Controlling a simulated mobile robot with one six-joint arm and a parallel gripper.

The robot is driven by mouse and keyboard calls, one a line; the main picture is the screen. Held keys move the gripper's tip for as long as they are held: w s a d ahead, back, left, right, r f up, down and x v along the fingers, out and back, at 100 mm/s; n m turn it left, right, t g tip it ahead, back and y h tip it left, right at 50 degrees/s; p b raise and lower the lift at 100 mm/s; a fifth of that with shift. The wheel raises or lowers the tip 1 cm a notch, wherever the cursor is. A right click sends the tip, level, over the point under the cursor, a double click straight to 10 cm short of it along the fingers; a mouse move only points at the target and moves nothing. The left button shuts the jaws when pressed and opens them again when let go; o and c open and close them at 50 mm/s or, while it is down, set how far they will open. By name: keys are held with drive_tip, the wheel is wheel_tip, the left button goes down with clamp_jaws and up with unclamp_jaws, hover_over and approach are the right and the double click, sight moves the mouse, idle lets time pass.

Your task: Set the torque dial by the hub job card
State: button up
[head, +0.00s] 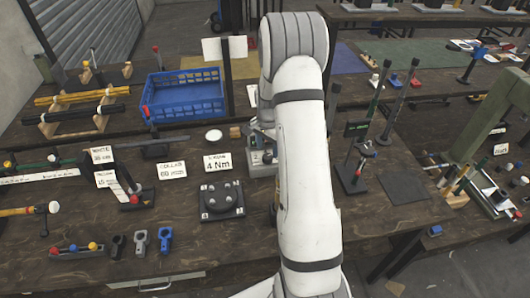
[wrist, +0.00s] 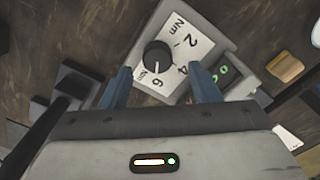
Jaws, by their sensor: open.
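The torque dial is a black knob (wrist: 158,56) on a white face plate (wrist: 186,22) marked 2, 4, 6 and Nm. A pale mark on the knob points toward the 6. A small display with green characters (wrist: 221,71) sits beside it, partly covered by a finger. My gripper (wrist: 160,70) is open, its blue-grey fingertips on either side of the knob; I cannot tell whether they touch it.
Other cards read collar 60 mm (head: 172,171) and similar. A black four-cornered plate (head: 221,200) lies in front of the 4 Nm card. A blue crate (head: 184,95) stands behind, and upright posts (head: 371,125) stand right of my arm. A wooden block (wrist: 285,67) lies near the dial.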

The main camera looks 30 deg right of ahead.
sight(267, 156)
drive_tip(key=shift+f, duration=1.75)
